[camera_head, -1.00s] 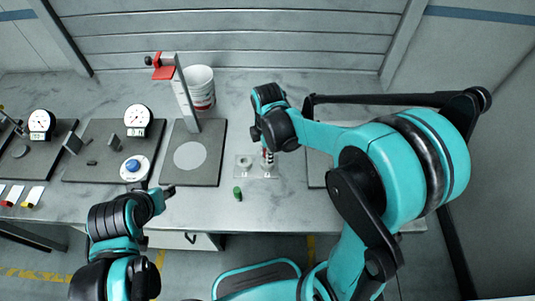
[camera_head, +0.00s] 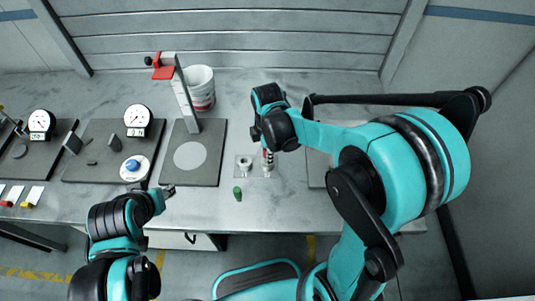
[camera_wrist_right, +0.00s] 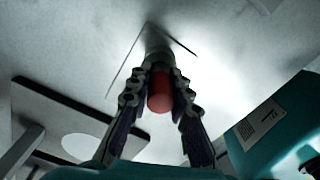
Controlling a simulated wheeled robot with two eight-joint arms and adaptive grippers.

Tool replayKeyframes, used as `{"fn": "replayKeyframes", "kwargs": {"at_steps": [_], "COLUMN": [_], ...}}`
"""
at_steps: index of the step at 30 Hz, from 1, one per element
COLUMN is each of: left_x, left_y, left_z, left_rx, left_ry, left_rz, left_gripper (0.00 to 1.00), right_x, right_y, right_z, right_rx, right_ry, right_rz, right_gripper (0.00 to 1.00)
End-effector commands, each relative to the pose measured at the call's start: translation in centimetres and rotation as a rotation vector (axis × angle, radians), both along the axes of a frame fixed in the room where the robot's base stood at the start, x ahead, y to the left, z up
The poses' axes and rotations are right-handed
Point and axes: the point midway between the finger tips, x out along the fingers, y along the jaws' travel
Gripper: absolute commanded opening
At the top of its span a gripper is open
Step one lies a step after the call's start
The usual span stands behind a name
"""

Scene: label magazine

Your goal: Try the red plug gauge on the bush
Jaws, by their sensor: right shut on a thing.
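My right gripper (camera_head: 267,152) is shut on the red plug gauge (camera_head: 269,158), which points down at the right part of a small pale plate (camera_head: 257,174). In the right wrist view the red handle (camera_wrist_right: 160,92) sits between the fingers, with a grey cylindrical part (camera_wrist_right: 158,46) beyond it. I cannot tell how deep the gauge's end reaches. A grey ring-shaped bush (camera_head: 245,163) stands on the plate left of the gauge. A green plug gauge (camera_head: 238,194) stands on the bench in front. My left gripper (camera_head: 168,191) is low at the bench front, its jaws unclear.
A dark mat with a pale disc (camera_head: 190,179) and a tall height gauge (camera_head: 184,95) lies to the left. A white bucket (camera_head: 200,80) stands behind. Dial gauges (camera_head: 137,117) stand farther left. The bench between the bucket and my right gripper is clear.

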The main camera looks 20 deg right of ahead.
Motion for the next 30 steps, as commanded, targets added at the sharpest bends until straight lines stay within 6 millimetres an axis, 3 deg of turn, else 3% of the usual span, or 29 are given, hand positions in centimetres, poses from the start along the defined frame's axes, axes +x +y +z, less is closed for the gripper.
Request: {"fn": "replayKeyframes", "kwargs": {"at_steps": [8, 30], "left_x": [0.0, 0.0], "left_y": [0.0, 0.0], "left_z": [0.3, 3.4], "left_rx": [0.0, 0.0], "left_ry": [0.0, 0.0], "left_rz": [0.0, 0.0], "left_gripper": [0.4, 0.4], "right_x": [-0.1, 0.0], "right_y": [0.0, 0.0], "right_z": [0.3, 4.3], "right_rx": [0.001, 0.0], "right_ry": [0.002, 0.0], "right_rz": [0.001, 0.0], "right_gripper": [0.0, 0.0]}}
